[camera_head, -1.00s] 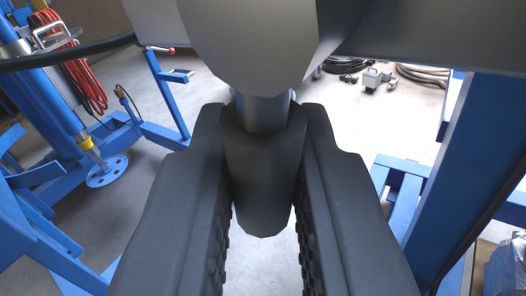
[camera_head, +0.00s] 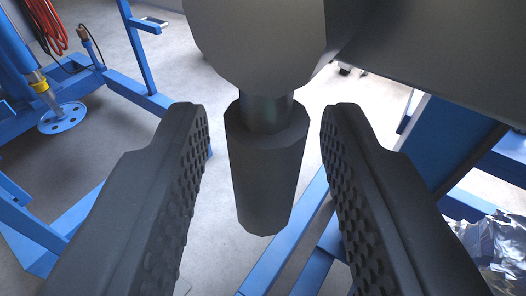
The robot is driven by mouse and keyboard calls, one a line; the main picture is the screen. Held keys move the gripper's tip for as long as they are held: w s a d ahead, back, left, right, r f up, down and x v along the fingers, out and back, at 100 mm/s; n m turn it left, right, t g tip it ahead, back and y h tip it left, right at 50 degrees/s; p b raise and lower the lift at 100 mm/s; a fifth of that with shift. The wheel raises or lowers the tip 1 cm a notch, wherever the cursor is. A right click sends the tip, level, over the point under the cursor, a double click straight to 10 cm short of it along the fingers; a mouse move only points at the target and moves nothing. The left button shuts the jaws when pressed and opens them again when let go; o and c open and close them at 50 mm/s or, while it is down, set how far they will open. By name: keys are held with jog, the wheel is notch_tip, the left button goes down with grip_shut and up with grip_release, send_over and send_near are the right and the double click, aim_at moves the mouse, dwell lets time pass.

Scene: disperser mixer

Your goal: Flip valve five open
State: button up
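A dark grey, faceted valve handle (camera_head: 265,170) hangs down from a short metal stem below a rounded grey body (camera_head: 262,40) in the head camera view. I cannot read a number on it. My gripper (camera_head: 265,118) is open, its two black fingers with studded inner pads standing on either side of the handle. There is a clear gap between each finger and the handle. The fingers hold nothing.
A large dark grey surface (camera_head: 440,60) fills the upper right. A blue post (camera_head: 450,140) stands at right, with crumpled silver wrapping (camera_head: 495,248) near it. Blue frame bars (camera_head: 290,245) run below the handle. A disperser stand with a round blue disc (camera_head: 62,115) is at left.

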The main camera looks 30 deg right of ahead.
jog(key=shift+s, duration=0.1)
jog(key=p+v, duration=0.2)
jog(key=v, duration=1.1)
jog(key=shift+s+a, duration=0.2)
jog(key=w+a+r+n+t+y, duration=0.1)
jog(key=w+a+r+n+y, duration=0.1)
jog(key=a+r, duration=0.85)
jog(key=w+a+r+n+t+y, duration=0.1)
jog(key=w+a+r+y, duration=0.15)
jog(key=a+r, duration=0.85)
jog(key=s+a+r+n+y, duration=0.1)
jog(key=s+a+r+y, duration=0.1)
jog(key=s+a+r, duration=0.6)
jog(key=s+a+r+n+y, duration=0.2)
jog(key=s+a+r, duration=0.6)
jog(key=r, duration=0.8)
jog(key=shift+s+r+n, duration=0.3)
jog(key=shift+s+r, duration=0.05)
jog(key=shift+s, duration=0.55)
